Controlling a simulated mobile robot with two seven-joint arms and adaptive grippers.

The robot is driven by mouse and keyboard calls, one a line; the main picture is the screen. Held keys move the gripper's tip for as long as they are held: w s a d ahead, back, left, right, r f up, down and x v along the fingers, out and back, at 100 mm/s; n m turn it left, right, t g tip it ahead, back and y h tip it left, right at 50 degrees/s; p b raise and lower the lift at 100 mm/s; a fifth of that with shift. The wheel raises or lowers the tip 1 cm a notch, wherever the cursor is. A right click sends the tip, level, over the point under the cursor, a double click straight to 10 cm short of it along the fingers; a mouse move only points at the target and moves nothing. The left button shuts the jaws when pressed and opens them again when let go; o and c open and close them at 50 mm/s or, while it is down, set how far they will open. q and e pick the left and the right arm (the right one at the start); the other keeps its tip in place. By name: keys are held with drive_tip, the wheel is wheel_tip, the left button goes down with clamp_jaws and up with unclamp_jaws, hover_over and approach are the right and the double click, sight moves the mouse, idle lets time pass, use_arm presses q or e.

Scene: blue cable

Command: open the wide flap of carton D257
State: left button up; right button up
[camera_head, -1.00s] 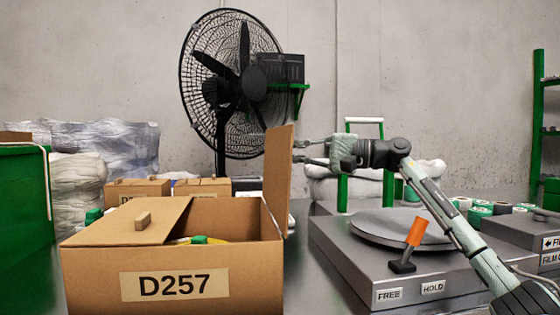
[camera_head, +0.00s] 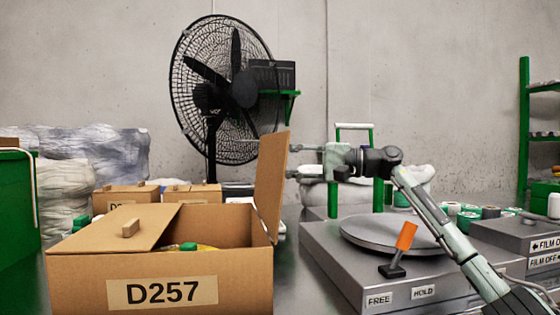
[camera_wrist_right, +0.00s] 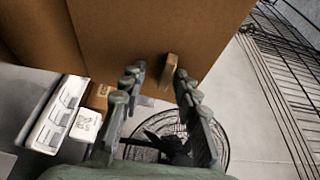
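Carton D257 (camera_head: 80,280) stands at the front left. Its left flap (camera_head: 95,230) lies sloping over part of the opening and has a small block (camera_head: 131,228) on it. Its right flap (camera_head: 270,185) stands raised, leaning slightly right. My right gripper (camera_head: 296,161) is at the upper right of this flap, on its outer side. In the right wrist view, the open fingers (camera_wrist_right: 159,75) point at the flap's brown face (camera_wrist_right: 120,35). A small block (camera_wrist_right: 170,72) on it lies between the fingertips, closer to the right one; contact is unclear. My left gripper is not in view.
A grey machine (camera_head: 340,275) with a round plate and an orange lever (camera_head: 406,237) stands right of the carton, under my right arm. A fan (camera_head: 225,90) and small cartons (camera_head: 125,196) are behind. A green item (camera_head: 188,247) shows inside the carton.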

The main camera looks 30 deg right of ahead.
drive_tip(key=shift+s+d+r, duration=0.1)
drive_tip(key=v, duration=1.1)
drive_tip(key=shift+s+d, duration=0.2)
drive_tip(key=shift+d, duration=0.1)
